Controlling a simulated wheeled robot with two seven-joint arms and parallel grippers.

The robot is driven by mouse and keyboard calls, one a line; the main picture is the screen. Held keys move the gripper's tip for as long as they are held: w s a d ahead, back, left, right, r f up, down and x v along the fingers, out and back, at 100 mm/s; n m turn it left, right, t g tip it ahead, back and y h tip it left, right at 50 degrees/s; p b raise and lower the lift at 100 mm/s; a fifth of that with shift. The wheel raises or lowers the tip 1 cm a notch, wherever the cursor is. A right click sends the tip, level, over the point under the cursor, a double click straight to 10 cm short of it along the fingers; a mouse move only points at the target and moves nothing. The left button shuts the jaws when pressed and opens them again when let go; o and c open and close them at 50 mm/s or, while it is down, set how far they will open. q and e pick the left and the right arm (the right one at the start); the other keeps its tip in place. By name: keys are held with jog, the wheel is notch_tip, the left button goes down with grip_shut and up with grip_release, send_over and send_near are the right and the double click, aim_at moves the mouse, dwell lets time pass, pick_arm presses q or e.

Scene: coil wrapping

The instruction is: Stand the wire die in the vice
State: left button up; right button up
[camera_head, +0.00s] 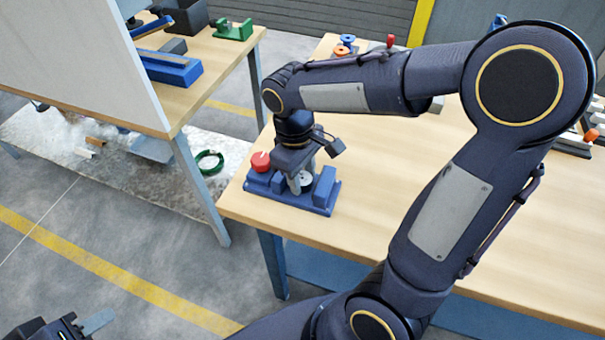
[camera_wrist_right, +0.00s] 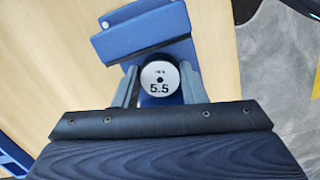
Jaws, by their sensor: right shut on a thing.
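The wire die (camera_wrist_right: 160,80) is a round pale disc marked 5.5 with a small dark hole in its middle. My right gripper (camera_wrist_right: 160,88) is shut on it, one finger on each side. In the head view the right gripper (camera_head: 300,182) points down at the blue vice (camera_head: 318,208), with the die (camera_head: 307,180) low between the vice's blocks. A blue vice block (camera_wrist_right: 150,38) is just beyond the die in the wrist view. Whether the die touches the vice floor is hidden. My left gripper (camera_head: 88,325) is partly in view at the bottom left, away from the table.
The vice is near the left corner of the wooden table (camera_head: 480,230), with a red round part (camera_head: 261,161) at its left end. Orange and red items stand at the table's back. Another bench (camera_head: 215,70) stands left, with a green coil (camera_head: 209,161) below it.

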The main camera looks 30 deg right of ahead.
jog(key=shift+f, duration=0.2)
jog(key=o, duration=1.2)
jog(key=shift+c, duration=0.2)
